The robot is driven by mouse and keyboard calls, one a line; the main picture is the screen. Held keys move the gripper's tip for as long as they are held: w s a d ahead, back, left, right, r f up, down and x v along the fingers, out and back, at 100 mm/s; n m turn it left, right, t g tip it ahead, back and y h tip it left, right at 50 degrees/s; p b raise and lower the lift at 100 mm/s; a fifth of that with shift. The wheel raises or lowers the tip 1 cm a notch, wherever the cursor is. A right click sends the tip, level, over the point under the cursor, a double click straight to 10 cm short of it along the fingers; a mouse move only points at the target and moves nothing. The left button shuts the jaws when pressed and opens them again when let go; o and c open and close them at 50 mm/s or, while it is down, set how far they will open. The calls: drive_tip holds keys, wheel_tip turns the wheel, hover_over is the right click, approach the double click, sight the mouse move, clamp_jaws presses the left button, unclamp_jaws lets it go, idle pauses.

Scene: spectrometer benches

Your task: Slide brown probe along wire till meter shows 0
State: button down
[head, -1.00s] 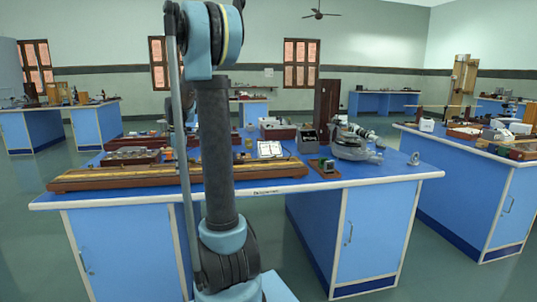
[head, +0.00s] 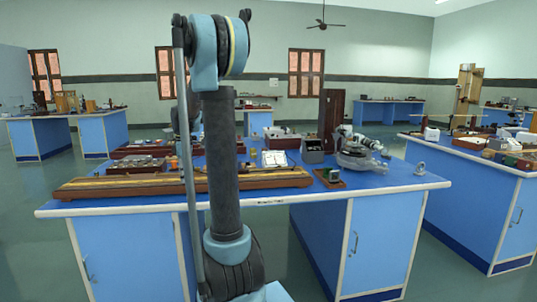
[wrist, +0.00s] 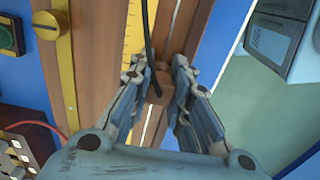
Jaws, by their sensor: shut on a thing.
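In the wrist view my gripper (wrist: 158,80) has its fingers drawn in around a small brown block, the brown probe (wrist: 153,92), with a thin black lead (wrist: 148,45) rising from it. The probe is over a brown wooden board with a yellow ruled scale (wrist: 133,35). I cannot make out the wire or where the probe touches it. In the head view the long wooden wire board (head: 120,188) lies along the bench's front left. My gripper is hidden there behind my arm. I cannot read any meter.
A brass strip with a round knob (wrist: 46,22) lies left of the scale in the wrist view. A grey box (wrist: 275,40) is at upper right. In the head view, a dark box (head: 313,151) and a spectrometer (head: 360,152) stand on the blue bench (head: 405,178).

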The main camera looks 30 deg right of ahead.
drive_tip(key=shift+s+f, duration=0.2)
drive_tip(key=c, duration=1.4)
unclamp_jaws()
drive_tip(key=shift+c, duration=0.2)
drive_tip(key=shift+w+f, duration=0.2)
drive_tip(key=shift+w, duration=0.05)
drive_tip(key=shift+r, duration=0.15)
drive_tip(key=shift+r, duration=0.15)
wheel_tip(320, 180, up, 12)
drive_tip(key=shift+f, duration=0.15)
drive_tip(key=s+f+m, duration=0.4)
drive_tip(key=s+f, duration=0.3)
drive_tip(key=s, duration=0.4)
drive_tip(key=s+f+m+t, duration=0.1)
drive_tip(key=s+f+m, duration=0.4)
drive_tip(key=s+f, duration=0.3)
drive_tip(key=s+f+m+t, duration=0.1)
drive_tip(key=s+f+m, duration=0.4)
drive_tip(key=s, duration=1.1)
wheel_tip(320, 180, down, 3)
drive_tip(key=shift+a+f, duration=0.1)
